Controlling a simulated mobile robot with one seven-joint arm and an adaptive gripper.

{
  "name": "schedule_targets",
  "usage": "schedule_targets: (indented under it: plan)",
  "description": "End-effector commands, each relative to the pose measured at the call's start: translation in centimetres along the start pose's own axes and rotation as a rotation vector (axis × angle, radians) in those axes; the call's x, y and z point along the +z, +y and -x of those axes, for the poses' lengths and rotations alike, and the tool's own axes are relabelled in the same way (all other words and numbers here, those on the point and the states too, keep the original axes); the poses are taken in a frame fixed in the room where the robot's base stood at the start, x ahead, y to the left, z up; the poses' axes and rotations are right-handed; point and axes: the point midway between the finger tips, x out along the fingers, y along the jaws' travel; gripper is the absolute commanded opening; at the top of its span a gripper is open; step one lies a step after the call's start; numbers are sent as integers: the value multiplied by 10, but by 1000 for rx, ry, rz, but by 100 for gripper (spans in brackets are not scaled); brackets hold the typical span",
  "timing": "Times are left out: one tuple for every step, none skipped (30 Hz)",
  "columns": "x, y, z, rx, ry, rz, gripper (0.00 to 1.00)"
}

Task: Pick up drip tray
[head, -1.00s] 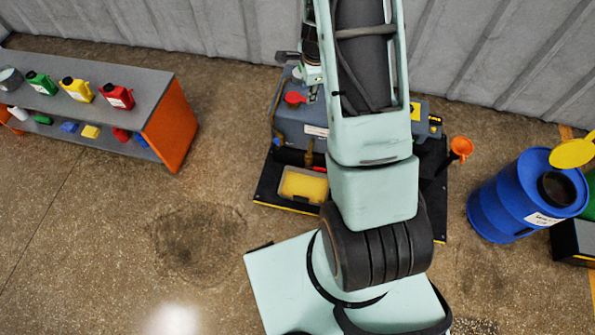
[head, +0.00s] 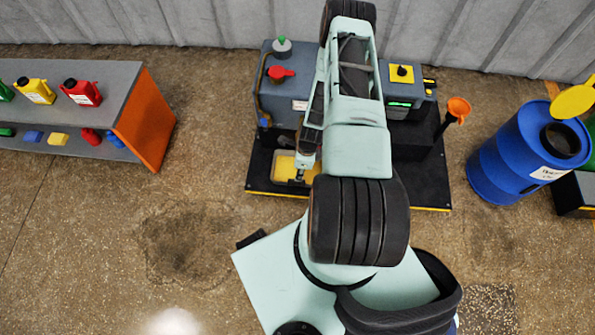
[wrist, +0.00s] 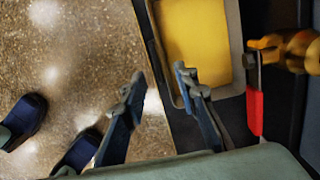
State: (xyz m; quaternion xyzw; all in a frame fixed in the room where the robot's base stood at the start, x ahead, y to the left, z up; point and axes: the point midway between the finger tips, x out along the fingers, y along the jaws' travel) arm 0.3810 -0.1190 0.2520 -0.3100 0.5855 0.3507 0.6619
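The drip tray is a grey rectangular tray (head: 274,166) holding yellow liquid or a yellow bottom; I cannot tell which. It sits on the black base plate, in front of the grey-blue machine. My gripper (head: 298,178) is over the tray's right part in the head view and partly covers it. In the wrist view my gripper (wrist: 160,77) is open and empty. Its right finger overlaps the inside of the tray (wrist: 237,40) near a rim, and its left finger is outside, over the floor. Whether either finger touches the tray cannot be told.
A brass valve (wrist: 296,50) with a red lever (wrist: 255,112) is close right of the tray. The machine (head: 285,105) stands behind. A blue drum (head: 510,165) is at the right, a shelf with bottles (head: 145,115) at the left. Floor between shelf and plate is clear.

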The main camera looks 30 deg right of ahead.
Motion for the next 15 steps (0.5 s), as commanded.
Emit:
schedule_targets:
  plan:
    - [0,1,-12,2,1,1,28]
    - [0,1,-17,1,1,1,28]
    - [0,1,-22,1,1,3,28]
    - [0,1,-26,1,1,3,28]
    - [0,1,-28,1,1,3,28]
    - [0,0,-31,0,1,3,28]
    - [0,0,-32,0,1,2,28]
    - [0,0,-34,0,1,2,28]
    - [0,0,-35,0,1,1,28]
    - [0,1,-37,0,1,1,28]
    - [0,1,-39,1,1,1,28]
    - [0,2,-42,1,1,2,28]
    - [0,2,-46,1,1,3,28]
    - [0,3,-50,2,1,4,28]
    - [0,4,-57,2,1,3,28]
